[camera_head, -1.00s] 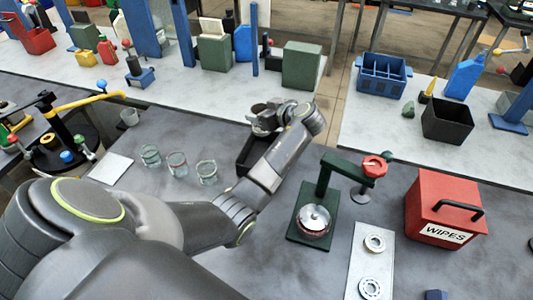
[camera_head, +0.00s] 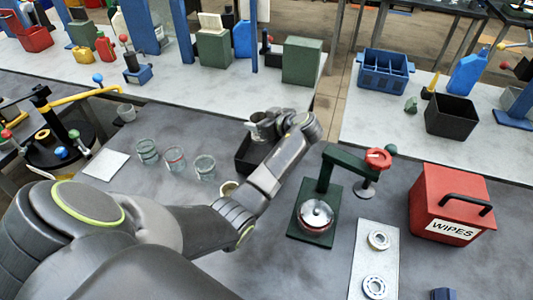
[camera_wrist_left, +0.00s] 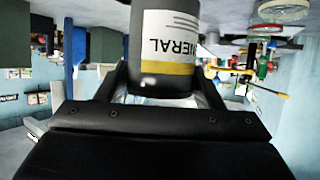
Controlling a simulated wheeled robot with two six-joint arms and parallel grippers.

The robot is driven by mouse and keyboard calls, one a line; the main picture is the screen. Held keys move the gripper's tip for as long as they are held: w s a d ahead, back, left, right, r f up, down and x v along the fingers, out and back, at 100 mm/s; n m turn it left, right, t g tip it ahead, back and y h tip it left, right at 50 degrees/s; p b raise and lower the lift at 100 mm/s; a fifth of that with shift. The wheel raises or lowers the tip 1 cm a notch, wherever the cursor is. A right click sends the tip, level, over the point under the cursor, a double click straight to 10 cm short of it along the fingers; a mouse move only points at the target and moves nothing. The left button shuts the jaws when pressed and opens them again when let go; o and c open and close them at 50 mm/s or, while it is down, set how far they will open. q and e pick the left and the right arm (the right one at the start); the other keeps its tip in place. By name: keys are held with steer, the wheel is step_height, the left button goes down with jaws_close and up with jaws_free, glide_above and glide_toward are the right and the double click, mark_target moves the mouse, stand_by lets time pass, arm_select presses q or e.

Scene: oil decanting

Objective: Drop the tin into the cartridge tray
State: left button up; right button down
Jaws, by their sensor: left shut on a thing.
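My left gripper (camera_head: 262,127) reaches in from the left in the head view, beyond the middle of the grey table. It is shut on the tin (camera_wrist_left: 165,35), a dark grey cylinder with a white and yellow label reading "NERAL" in the left wrist view. In the head view the tin is largely hidden by the gripper and wrist. A dark open tray (camera_head: 245,160) sits at the gripper, partly covered by my arm; I cannot tell for sure whether it is the cartridge tray or whether the tin touches it. My right gripper is not in view.
Several glass jars (camera_head: 175,160) stand left of the tray. A green press stand (camera_head: 318,215), a red wipes box (camera_head: 450,203) and a pale plate with two rings (camera_head: 374,255) are to the right. A blue divided tray (camera_head: 385,72) and a black bin (camera_head: 451,116) stand on the back bench.

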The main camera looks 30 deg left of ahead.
arm_select(q)
steer(key=o, duration=1.2)
steer(key=b+v, duration=0.5)
steer(key=v, duration=1.2)
steer(key=shift+d+r, duration=0.2)
steer(key=shift+d, duration=0.05)
